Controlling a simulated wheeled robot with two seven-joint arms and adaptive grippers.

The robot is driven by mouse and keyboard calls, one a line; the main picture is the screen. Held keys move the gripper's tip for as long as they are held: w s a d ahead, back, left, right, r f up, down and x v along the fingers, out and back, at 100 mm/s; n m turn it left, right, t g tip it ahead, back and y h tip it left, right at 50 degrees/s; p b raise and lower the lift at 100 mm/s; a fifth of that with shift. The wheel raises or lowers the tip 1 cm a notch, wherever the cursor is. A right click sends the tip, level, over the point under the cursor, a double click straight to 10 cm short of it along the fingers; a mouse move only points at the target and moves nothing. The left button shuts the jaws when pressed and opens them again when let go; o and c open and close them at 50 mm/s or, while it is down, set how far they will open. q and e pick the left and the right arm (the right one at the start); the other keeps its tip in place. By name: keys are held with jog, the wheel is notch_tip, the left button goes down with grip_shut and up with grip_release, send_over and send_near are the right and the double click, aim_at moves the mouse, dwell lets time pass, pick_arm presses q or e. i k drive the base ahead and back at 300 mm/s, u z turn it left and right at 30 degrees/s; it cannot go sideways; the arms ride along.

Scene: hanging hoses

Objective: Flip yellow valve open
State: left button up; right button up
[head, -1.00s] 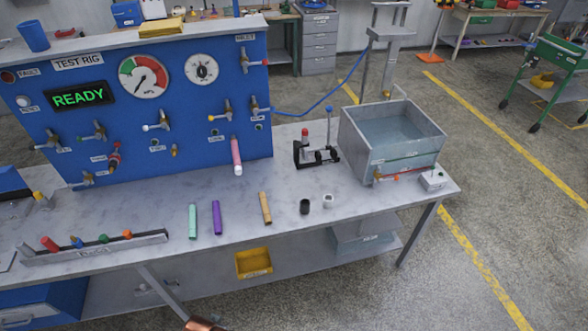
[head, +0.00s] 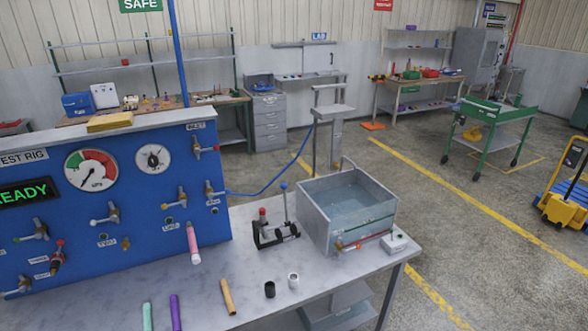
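The blue test rig panel (head: 120,160) stands at the left on the bench. A small lever valve with a yellowish handle tip (head: 180,197) sits on its right half, its lever slanting down to the left. Handle colours are small and hard to tell. Neither of my grippers is in view.
The bench (head: 205,290) holds a pink-and-white cylinder (head: 193,243), a black clamp stand (head: 275,234), a water tank (head: 347,212), and green, purple and tan sticks. A blue hose (head: 275,183) runs behind.

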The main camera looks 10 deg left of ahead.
aim_at(183, 201)
jog(key=u, duration=0.55)
jog(key=k, duration=0.65)
jog(key=u, duration=1.4)
jog(key=i, duration=1.5)
jog(key=z, duration=0.45)
